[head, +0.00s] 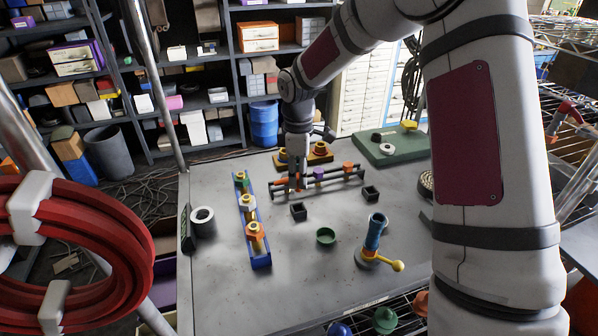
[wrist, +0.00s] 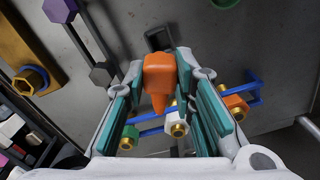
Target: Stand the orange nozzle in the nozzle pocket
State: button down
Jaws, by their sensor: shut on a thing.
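The orange nozzle (wrist: 159,74) is between the fingers of my gripper (wrist: 160,82) in the wrist view. Its blocky end faces the top of that picture and its narrow tip the bottom. In the head view my gripper (head: 292,184) is over the far-left part of the table, beside the dark rail, and a bit of orange (head: 281,182) shows at it. Two small black square holders stand on the table, one left (head: 298,211) and one right (head: 370,193); I cannot tell which is the nozzle pocket. The left one (wrist: 158,39) shows just beyond the nozzle.
A blue rack (head: 262,262) with green, white and orange pieces stands at the left. The dark rail (head: 333,179) carries hexagonal pieces.

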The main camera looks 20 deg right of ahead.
aim_at(298, 192)
jog(key=shift+f+b, duration=0.5)
jog(key=shift+f, duration=1.9)
jog(key=shift+f, duration=0.25)
jog(key=shift+f, duration=0.35)
jog(key=shift+f+b, duration=0.35)
jog(key=shift+f, duration=0.65)
jog(key=c, duration=1.3)
grip_release()
jog(key=shift+r+p, duration=0.9)
jog(key=shift+r, duration=2.05)
